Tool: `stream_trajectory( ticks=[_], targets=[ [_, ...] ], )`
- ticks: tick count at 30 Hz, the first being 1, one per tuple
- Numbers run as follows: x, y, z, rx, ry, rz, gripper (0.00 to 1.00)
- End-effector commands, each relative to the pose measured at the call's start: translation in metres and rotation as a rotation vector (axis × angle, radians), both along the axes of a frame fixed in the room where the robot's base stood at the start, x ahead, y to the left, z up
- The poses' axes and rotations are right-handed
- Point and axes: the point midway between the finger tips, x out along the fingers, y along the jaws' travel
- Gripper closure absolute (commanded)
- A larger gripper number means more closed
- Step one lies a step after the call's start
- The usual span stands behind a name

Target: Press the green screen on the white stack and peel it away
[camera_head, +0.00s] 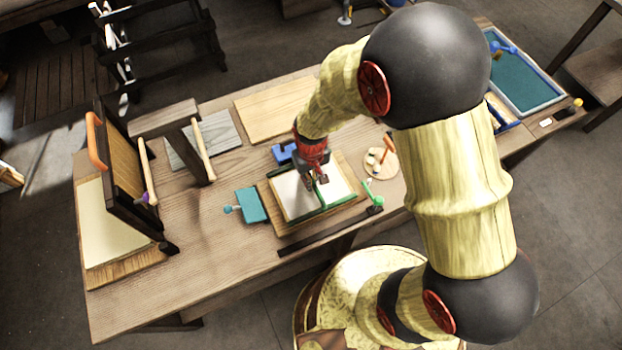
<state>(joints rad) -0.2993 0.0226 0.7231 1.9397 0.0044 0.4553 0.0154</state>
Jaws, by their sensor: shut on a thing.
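I cannot tell whether the screen touches the stack.
A teal block (252,205) lies left of the board, a blue block (285,153) behind it. A green-knobbed piece (376,201) is at the right corner. A round wooden disc (381,163) holds small tools. A dark hinged frame (128,170) stands over a cream sheet (104,228) at left.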

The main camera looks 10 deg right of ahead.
Motion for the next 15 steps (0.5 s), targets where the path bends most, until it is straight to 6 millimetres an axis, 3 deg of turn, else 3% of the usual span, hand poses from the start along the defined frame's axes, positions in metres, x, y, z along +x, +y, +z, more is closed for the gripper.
stream_trajectory(
  ticks=[15],
  targets=[
    [0.000, 0.000, 0.015, 0.000, 0.001, 0.000, 1.00]
  ],
)
